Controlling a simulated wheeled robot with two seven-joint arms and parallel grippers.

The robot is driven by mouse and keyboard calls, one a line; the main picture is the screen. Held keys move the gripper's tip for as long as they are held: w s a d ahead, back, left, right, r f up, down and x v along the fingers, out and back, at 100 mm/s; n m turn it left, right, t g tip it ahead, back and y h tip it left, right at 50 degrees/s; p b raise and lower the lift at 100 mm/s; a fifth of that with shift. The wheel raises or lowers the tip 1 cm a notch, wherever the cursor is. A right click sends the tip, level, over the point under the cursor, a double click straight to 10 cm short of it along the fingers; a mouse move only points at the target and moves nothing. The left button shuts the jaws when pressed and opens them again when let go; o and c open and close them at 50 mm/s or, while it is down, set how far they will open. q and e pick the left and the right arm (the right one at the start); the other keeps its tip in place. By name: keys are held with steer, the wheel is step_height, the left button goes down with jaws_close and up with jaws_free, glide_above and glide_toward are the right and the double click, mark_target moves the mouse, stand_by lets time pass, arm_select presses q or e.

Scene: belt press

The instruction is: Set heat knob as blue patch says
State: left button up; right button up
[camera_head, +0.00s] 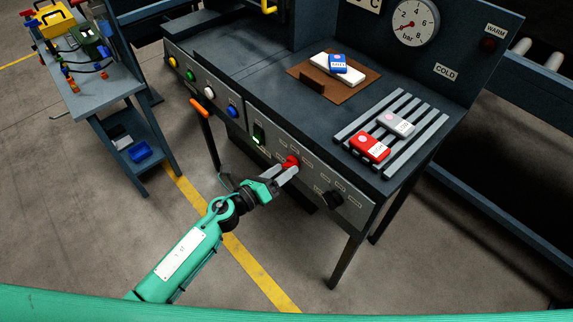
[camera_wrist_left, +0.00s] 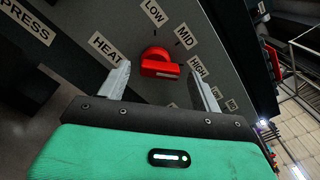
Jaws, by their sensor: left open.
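The red heat knob (camera_head: 291,162) is on the press's front panel; it also shows in the left wrist view (camera_wrist_left: 158,62). Labels HEAT (camera_wrist_left: 109,47), LOW (camera_wrist_left: 154,12), MID (camera_wrist_left: 184,38) and HIGH (camera_wrist_left: 197,67) surround it. Its bar lies roughly toward HIGH; the exact setting is hard to tell. The blue patch (camera_head: 336,59) lies on a white piece on a brown sheet; its small label seems to read MID. My left gripper (camera_head: 284,173) is open at the knob, fingers on either side in the wrist view; contact is unclear. My right gripper is out of view.
A red patch (camera_head: 367,148) and a grey patch (camera_head: 394,121) lie on the slatted rack (camera_head: 415,132). A gauge (camera_head: 414,23) is behind. A cluttered side table (camera_head: 104,91) stands left.

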arm_select(q)
steer(key=shift+x, duration=1.1)
steer(key=c, duration=1)
steer(key=shift+o, duration=0.2)
